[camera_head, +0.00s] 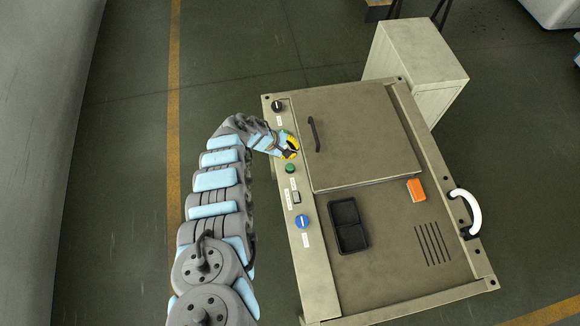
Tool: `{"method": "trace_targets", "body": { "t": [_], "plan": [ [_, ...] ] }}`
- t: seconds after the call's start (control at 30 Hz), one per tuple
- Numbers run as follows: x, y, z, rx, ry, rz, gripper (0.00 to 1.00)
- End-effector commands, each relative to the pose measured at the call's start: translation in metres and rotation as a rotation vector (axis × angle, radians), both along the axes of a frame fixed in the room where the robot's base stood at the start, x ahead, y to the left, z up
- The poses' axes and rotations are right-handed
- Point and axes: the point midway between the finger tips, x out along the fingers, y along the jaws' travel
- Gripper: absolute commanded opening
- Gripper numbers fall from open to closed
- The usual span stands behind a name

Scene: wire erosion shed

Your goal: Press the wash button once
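A beige machine carries a control strip (313,262) along its left edge. From the far end, the strip has a black knob (277,105), a green part (287,132) mostly hidden by my gripper, a green button (290,168), a small grey square switch (296,197) and a blue knob (302,221). Their white labels are too small to read, so I cannot tell which control is the wash button. My gripper (291,149), with yellow and black at its end, is over the strip between the black knob and the green button. Its fingers are too small to read, and contact cannot be told.
A closed lid (355,135) with a dark handle (314,134) lies right of my gripper. A white curved handle (468,210) is on the right edge. A cabinet (420,55) stands behind.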

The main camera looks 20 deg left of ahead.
Motion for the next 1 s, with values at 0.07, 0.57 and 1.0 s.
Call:
{"method": "trace_targets", "body": {
  "t": [0.07, 0.57, 1.0],
  "plan": [
    [0.0, 0.0, -0.013, 0.0, 0.0, 0.001, 0.0],
    [0.0, 0.0, -0.066, 0.0, 0.0, 0.0, 0.0],
    [0.0, 0.0, -0.076, 0.0, 0.0, -0.001, 0.0]
  ]
}}
